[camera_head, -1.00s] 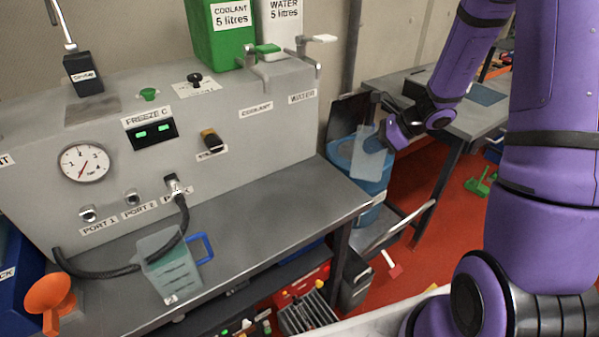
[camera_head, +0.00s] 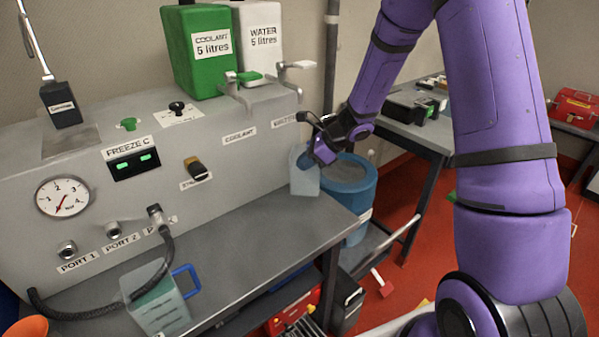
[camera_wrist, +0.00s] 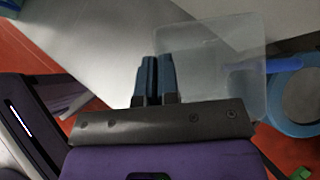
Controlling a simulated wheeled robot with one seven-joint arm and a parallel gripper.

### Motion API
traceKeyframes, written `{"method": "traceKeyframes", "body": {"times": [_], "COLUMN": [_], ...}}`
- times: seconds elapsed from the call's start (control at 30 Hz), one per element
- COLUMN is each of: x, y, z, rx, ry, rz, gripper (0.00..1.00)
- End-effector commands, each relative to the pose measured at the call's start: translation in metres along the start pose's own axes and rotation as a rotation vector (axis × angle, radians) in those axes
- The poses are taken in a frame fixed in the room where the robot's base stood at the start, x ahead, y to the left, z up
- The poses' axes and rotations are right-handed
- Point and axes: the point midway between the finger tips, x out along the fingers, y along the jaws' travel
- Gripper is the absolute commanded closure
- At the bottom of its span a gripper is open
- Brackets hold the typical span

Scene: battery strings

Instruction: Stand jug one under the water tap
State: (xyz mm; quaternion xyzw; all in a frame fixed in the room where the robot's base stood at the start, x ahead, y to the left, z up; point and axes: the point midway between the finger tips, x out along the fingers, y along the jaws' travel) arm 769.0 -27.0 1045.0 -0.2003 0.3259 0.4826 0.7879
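A clear, pale jug (camera_head: 304,181) hangs from my gripper (camera_head: 313,156) near the right end of the grey machine, low and slightly right of the water tap (camera_head: 293,70). In the wrist view the jug (camera_wrist: 215,60) has a blue handle on its right, and my gripper (camera_wrist: 157,82) is closed on its left wall. The jug looks empty and close to upright. Whether its base touches the bench is unclear. A second jug (camera_head: 160,308) with a blue handle stands front left on the bench, a black hose at it. I cannot read which is jug one.
The bench top (camera_head: 250,230) is clear between the second jug and the right end. A blue bucket (camera_head: 350,190) stands just beyond that end. The coolant tap (camera_head: 236,82) is left of the water tap. A green coolant can (camera_head: 205,70) stands above.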

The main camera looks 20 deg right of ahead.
Motion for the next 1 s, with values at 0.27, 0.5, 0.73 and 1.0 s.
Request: {"method": "traceKeyframes", "body": {"times": [0.27,0.5,0.73,1.0], "x": [0.018,0.037,0.037,0.038], "y": [-0.003,-0.003,-0.003,-0.003], "z": [0.004,-0.015,-0.015,-0.017], "rx": [0.004,0.001,0.000,0.000], "ry": [0.001,0.000,0.000,0.000], "rz": [0.002,0.000,-0.001,-0.001], "gripper": [1.00,1.00,1.00,0.72]}}
